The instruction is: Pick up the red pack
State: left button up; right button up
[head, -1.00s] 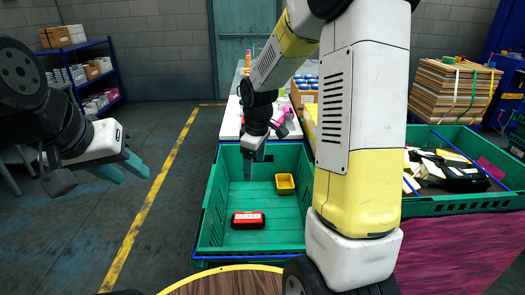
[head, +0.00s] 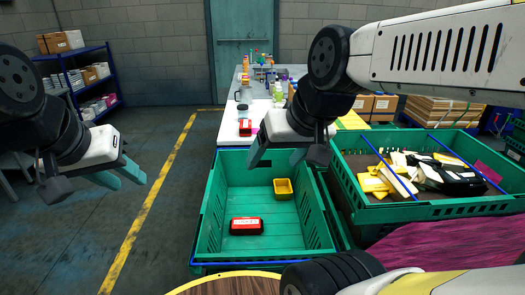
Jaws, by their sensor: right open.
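A red pack (head: 246,226) with a dark edge and a pale label lies flat on the floor of the green crate (head: 212,215), near its front. A second red item (head: 245,128) sits on the white table behind the crate. My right gripper (head: 278,156) is open and empty above the back part of the crate, higher than the red pack in the crate and apart from it. My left gripper (head: 120,176) is open and empty over the floor, left of the crate.
A small yellow tub (head: 283,188) sits inside the crate, right of the red pack. Another green crate (head: 420,212) at right holds yellow and white packs and a black item. The white table (head: 230,130) behind carries bottles and a jug (head: 243,95).

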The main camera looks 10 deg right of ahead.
aim_at(245, 126)
jog(key=j, duration=0.6)
jog(key=k+j+z, duration=0.15)
jog(key=j, duration=0.45)
jog(key=k+j, duration=0.1)
jog(key=j, duration=0.5)
jog(key=i+j+z, duration=0.1)
jog(key=j, duration=0.2)
jog(key=i+j+z, duration=0.2)
jog(key=j, duration=0.4)
jog(key=i+j+z, duration=0.1)
jog(key=j, duration=0.25)
jog(key=i+j+z, duration=0.15)
jog(key=i, duration=0.3)
jog(key=i+j+z, duration=0.1)
jog(key=i+j, duration=0.25)
jog(key=i, duration=0.15)
jog(key=i+j+z, duration=0.15)
jog(key=i+j, duration=0.15)
jog(key=i, duration=0.15)
jog(key=i+l+z, duration=0.1)
jog(key=i, duration=0.35)
jog(key=i+l+z, duration=0.1)
jog(key=i+l, duration=0.2)
jog(key=i, duration=0.2)
